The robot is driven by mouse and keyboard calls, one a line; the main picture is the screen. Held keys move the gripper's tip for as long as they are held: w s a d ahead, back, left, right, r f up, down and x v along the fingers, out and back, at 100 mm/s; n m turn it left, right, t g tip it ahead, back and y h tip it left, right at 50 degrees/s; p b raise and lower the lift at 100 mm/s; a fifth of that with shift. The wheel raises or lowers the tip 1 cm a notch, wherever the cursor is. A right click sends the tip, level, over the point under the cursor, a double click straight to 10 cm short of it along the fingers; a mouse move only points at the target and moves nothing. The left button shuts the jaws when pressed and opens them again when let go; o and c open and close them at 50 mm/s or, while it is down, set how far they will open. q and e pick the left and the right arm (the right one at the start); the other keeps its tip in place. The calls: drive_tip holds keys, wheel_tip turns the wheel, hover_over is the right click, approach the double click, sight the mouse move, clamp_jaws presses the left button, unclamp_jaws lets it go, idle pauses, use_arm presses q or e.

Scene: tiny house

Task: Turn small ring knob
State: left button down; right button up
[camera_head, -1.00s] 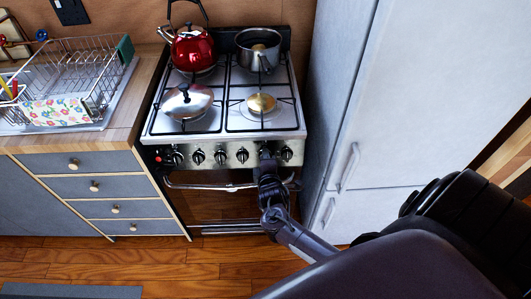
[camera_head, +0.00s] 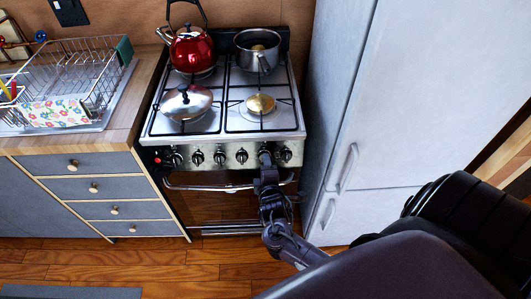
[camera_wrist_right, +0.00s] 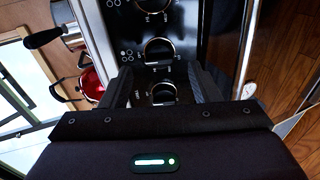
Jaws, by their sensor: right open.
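The stove (camera_head: 150,131) has a row of black knobs along its steel front panel. My right gripper (camera_head: 266,159) is at this panel, right of the middle, and partly hides a knob there. In the right wrist view, the open fingers of my right gripper (camera_wrist_right: 162,76) stand on either side of a black knob with a metal ring (camera_wrist_right: 162,93). A gap shows on both sides, and the knob's lower part is hidden by the gripper body. Another ringed knob (camera_wrist_right: 158,50) lies just beyond the fingertips. I cannot read which burner each knob serves. My left gripper is out of view.
A red kettle (camera_head: 193,50), a steel pot (camera_head: 258,52) and a lidded pan (camera_head: 187,101) stand on the stove. The oven handle (camera_head: 210,187) runs below the knobs. A tall fridge (camera_head: 400,110) stands close on the right.

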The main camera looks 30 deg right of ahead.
drive_tip(key=v, duration=0.3)
drive_tip(key=shift+s+a+r, duration=0.1)
drive_tip(key=shift+s, duration=0.05)
idle(0.4)
drive_tip(key=s+a+f+m+g+y, duration=0.15)
drive_tip(key=s+f, duration=0.25)
drive_tip(key=f, duration=0.5)
drive_tip(key=s+a+f+m+g+y, duration=0.1)
drive_tip(key=s+f+g, duration=0.1)
drive_tip(key=s+f, duration=0.45)
drive_tip(key=s+a+f+m+g+y, duration=0.1)
drive_tip(key=s+f+g+y, duration=0.15)
drive_tip(key=f, duration=0.75)
drive_tip(key=s+a+f+m+g, duration=0.1)
drive_tip(key=s+f+m+g, duration=0.1)
drive_tip(key=s+f, duration=0.2)
drive_tip(key=s+a+f+m+g+y, duration=0.1)
drive_tip(key=s+f, duration=0.3)
drive_tip(key=s, duration=0.7)
drive_tip(key=s+a+f+m+g, duration=0.1)
drive_tip(key=s+f+m+g, duration=0.1)
drive_tip(key=s, duration=0.6)
wheel_tip(320, 180, down, 3)
drive_tip(key=shift+s+r+m+g+y, duration=0.25)
drive_tip(key=shift+m+g+y, duration=0.15)
drive_tip(key=shift+m, duration=0.15)
